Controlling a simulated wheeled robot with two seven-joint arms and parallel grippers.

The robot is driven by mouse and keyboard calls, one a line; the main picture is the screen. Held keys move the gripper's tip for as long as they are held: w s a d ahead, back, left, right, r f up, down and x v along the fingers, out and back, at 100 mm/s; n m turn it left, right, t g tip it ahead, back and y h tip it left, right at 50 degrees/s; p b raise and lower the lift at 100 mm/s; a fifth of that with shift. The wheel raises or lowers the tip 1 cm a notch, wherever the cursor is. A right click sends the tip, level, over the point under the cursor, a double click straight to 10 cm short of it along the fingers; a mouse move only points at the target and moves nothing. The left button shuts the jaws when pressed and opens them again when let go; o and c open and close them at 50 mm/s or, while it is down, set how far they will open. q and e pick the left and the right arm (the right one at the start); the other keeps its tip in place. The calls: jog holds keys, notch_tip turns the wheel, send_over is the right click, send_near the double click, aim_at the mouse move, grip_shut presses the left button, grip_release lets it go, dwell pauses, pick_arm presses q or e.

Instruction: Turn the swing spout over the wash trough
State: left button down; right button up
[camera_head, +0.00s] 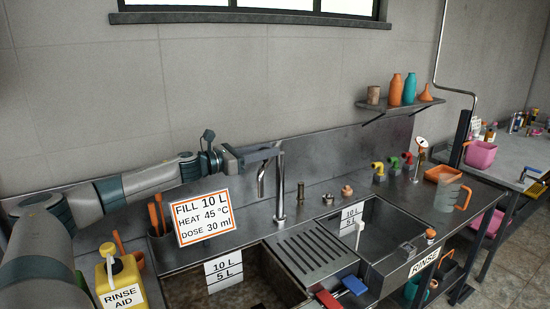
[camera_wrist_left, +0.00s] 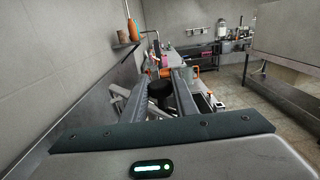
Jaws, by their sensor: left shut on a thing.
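The swing spout (camera_head: 262,181) is a grey metal pipe on an upright post (camera_head: 281,190) behind the sinks. Its down-turned end hangs just left of the post. My left gripper (camera_head: 274,152) reaches in from the left and is shut on the top of the spout. In the left wrist view a dark round part (camera_wrist_left: 160,94) sits between the two fingers (camera_wrist_left: 160,88). The left trough (camera_head: 262,262), with a 10 L / 5 L label, lies in front and to the left. The spout's exact overhang is unclear. My right gripper is not in view.
A ribbed drainboard (camera_head: 313,259) separates the left trough from the smaller right sink (camera_head: 385,222). A fill sign (camera_head: 203,217) and a yellow rinse-aid bottle (camera_head: 120,280) stand at left. Small fittings (camera_head: 346,191) stand right of the post. A wall shelf (camera_head: 400,106) holds bottles.

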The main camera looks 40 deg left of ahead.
pick_arm(q)
jog(key=shift+s+a+r+m+g+h+b, duration=0.1)
jog(key=shift+s+a+m+g+h, duration=0.15)
jog(key=shift+a+h, duration=0.25)
jog(key=shift+s+a+r+m+g+h+b, duration=0.15)
jog(key=shift+a+m+h, duration=0.2)
jog(key=shift+a, duration=0.2)
jog(key=shift+s+a+m+g+h+b, duration=0.1)
jog(key=shift+s+a+m+g+h, duration=0.15)
jog(key=shift+a+h, duration=0.25)
jog(key=shift+a, duration=0.1)
jog(key=c, duration=1.5)
grip_release()
jog(key=shift+w, duration=0.1)
jog(key=shift+o, duration=0.2)
jog(key=shift+f, duration=0.1)
jog(key=shift+f, duration=0.15)
